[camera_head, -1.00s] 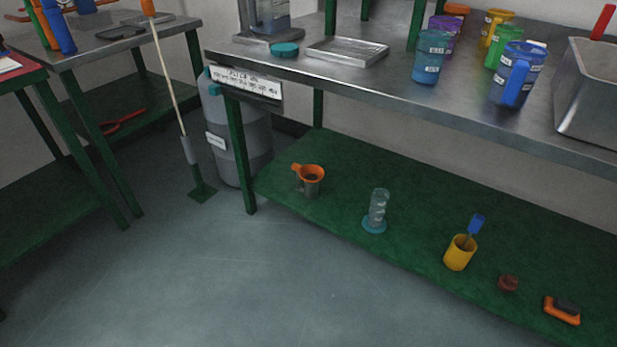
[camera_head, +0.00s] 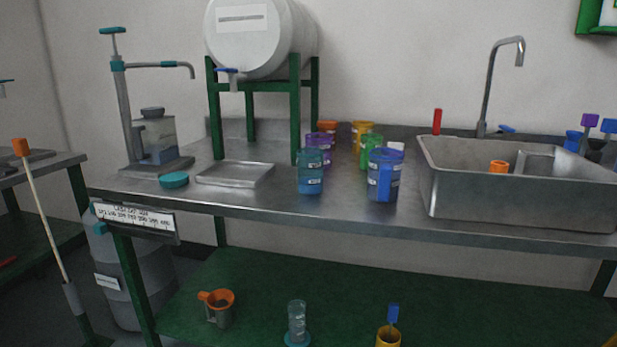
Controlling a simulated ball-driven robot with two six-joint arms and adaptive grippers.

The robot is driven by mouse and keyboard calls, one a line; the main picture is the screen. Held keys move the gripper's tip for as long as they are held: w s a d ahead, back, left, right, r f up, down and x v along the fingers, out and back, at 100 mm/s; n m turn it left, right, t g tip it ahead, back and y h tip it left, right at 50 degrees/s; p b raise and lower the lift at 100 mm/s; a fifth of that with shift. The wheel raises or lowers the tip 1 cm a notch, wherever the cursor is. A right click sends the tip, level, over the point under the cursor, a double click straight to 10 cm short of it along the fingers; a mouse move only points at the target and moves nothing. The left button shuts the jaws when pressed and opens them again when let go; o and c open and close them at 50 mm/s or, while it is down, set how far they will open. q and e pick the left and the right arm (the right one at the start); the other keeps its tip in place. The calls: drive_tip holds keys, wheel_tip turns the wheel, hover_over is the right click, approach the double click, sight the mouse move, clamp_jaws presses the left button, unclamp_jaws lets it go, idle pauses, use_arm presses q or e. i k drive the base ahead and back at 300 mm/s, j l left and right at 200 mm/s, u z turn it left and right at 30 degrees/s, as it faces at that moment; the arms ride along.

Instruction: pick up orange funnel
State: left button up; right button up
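The orange funnel (camera_head: 221,297) sits in the mouth of a small grey cup (camera_head: 219,318) on the green lower shelf, near its left end. Its rim faces up and its handle tab points left. Another orange object (camera_head: 499,166) shows inside the sink, but I cannot tell what it is. Neither of my grippers is in view.
The steel bench top (camera_head: 260,205) above the shelf carries a metal tray (camera_head: 235,174), several coloured jugs and a sink (camera_head: 520,212). A glass cylinder (camera_head: 297,322) and a yellow cup (camera_head: 388,338) stand right of the funnel. A green bench leg (camera_head: 134,285) stands to its left.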

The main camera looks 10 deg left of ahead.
sight(221, 300)
drive_tip(key=i+j+u, duration=0.3)
drive_tip(key=i, duration=0.6)
drive_tip(key=i+u, duration=0.35)
drive_tip(key=i, duration=0.5)
